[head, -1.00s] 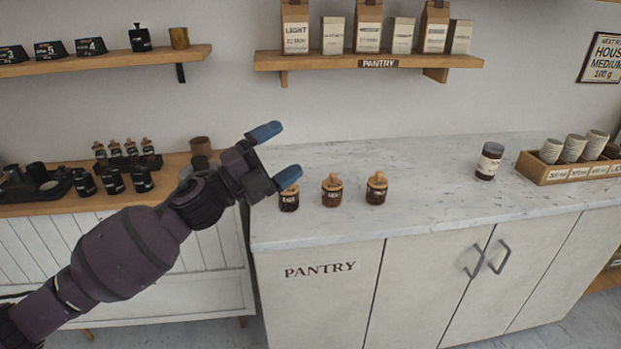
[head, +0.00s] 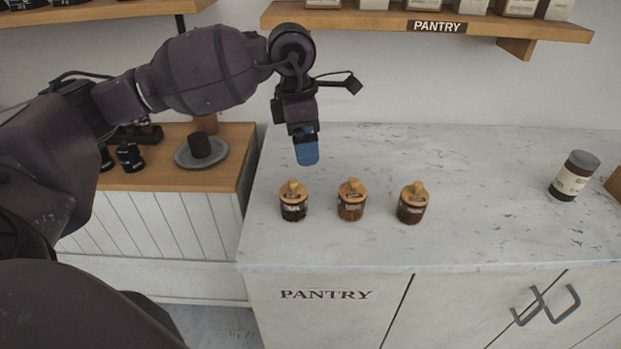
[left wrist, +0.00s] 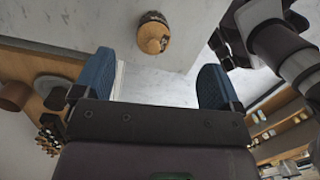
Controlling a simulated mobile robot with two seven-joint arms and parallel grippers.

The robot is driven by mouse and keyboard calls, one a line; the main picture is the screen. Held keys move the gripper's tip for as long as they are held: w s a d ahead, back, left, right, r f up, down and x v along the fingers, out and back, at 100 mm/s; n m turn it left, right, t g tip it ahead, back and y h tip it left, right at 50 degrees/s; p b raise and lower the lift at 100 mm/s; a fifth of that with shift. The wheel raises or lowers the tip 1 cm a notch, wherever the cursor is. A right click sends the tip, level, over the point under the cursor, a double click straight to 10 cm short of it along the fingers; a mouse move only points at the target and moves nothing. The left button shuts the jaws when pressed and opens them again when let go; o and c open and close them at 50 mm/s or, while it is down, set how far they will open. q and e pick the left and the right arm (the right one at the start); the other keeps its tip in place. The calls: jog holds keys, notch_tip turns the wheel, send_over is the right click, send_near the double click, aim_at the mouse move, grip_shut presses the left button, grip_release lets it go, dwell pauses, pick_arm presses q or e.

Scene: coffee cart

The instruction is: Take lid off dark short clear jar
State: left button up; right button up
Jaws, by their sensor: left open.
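Three short clear jars with wooden knobbed lids stand in a row on the marble counter. The left jar (head: 293,207) has the darkest contents, and its lid (head: 292,188) is on. In the left wrist view one lidded jar (left wrist: 152,20) shows beyond the fingers; its wooden lid (left wrist: 154,42) faces the camera. My left gripper (head: 306,153) points down behind and above the left jar, apart from it. It is open and empty, with its blue fingertips (left wrist: 155,82) spread wide in the left wrist view.
The middle jar (head: 352,203) and right jar (head: 411,206) stand close beside the left one. A grey-lidded jar (head: 573,178) stands far right. The pantry shelf (head: 480,22) hangs above the counter. Marble counter (head: 480,190) is clear between the jars and the grey-lidded jar.

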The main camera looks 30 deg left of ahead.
aim_at(293, 180)
pick_arm(q)
jog(key=shift+s+a+y, duration=0.5)
jog(key=shift+s+a, duration=0.25)
jog(key=shift+s+a+g, duration=0.1)
jog(key=shift+s+g, duration=0.1)
jog(key=shift+g, duration=0.1)
jog(key=f, duration=1)
jog(key=shift+w+a+f, duration=0.1)
jog(key=shift+w+f, duration=0.15)
jog(key=shift+f, duration=0.15)
jog(key=c, duration=1)
jog(key=shift+r, duration=0.15)
